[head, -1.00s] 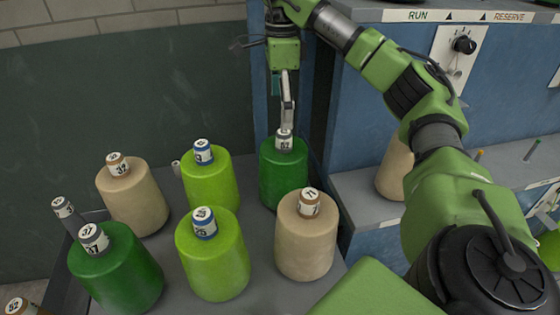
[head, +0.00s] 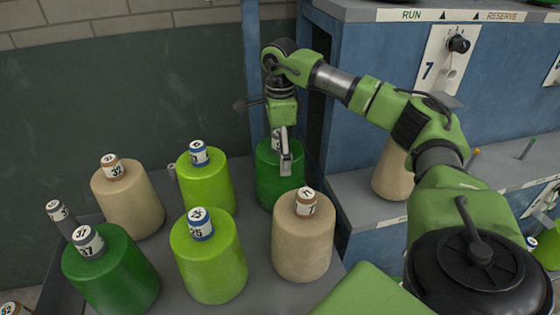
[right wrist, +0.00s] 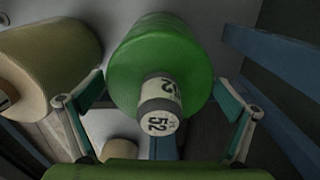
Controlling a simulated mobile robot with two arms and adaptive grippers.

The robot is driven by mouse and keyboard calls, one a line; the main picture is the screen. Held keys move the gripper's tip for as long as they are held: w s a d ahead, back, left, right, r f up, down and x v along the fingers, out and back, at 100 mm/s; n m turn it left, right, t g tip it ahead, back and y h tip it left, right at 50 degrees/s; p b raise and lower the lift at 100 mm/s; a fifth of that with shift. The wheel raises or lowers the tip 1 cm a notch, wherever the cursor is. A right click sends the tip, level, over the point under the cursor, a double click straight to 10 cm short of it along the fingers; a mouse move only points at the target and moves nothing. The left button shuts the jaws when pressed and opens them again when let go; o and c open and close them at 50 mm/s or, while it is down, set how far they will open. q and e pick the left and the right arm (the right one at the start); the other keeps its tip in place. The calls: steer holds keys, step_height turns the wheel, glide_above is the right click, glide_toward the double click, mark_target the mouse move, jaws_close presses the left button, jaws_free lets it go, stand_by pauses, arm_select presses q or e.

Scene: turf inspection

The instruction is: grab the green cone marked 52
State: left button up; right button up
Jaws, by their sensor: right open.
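The dark green cone marked 52 (head: 279,187) stands upright at the back right of the grey tray. In the right wrist view the green cone (right wrist: 150,55) fills the upper middle, and its tube tip (right wrist: 160,107) shows 52. My right gripper (head: 283,158) is over the cone's top and partly hides the tip in the head view. In the right wrist view, my right gripper (right wrist: 157,118) is open, with one finger on each side of the tip and gaps on both sides. My left gripper is not in view.
A beige cone marked 71 (head: 303,248) stands in front, and a lime cone (head: 208,188) stands to the left. Another lime cone (head: 208,265), a beige cone marked 32 (head: 128,202) and a dark green cone marked 37 (head: 110,275) share the tray. A blue machine (head: 400,100) rises at right.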

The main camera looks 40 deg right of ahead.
steer(key=c, duration=1.5)
steer(key=shift+r, duration=0.1)
steer(key=c, duration=0.4)
steer(key=shift+w+r, duration=0.1)
